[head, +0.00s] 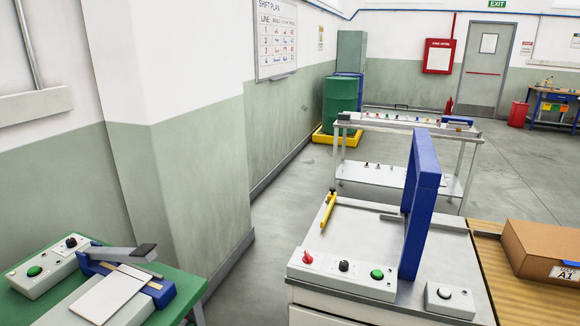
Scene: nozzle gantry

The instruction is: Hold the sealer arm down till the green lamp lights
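The sealer stands on a green table at the lower left. Its sealer arm (118,253) is a grey bar with a black end (145,251), raised at an angle above the blue sealer base (162,290). A flat white sheet or pouch (103,297) lies at the front of the base. A pale control box (45,268) behind it carries a green dome (34,271) and a black knob (71,242). I cannot tell whether the green dome is the lamp; it shows no clear glow. Neither of my grippers is in view.
A wall corner (185,170) rises behind the green table (185,297). To the right, a white cabinet (340,314) carries a blue gantry (421,205) and a panel with a green button (377,274). A cardboard box (545,250) sits at far right. Floor between is clear.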

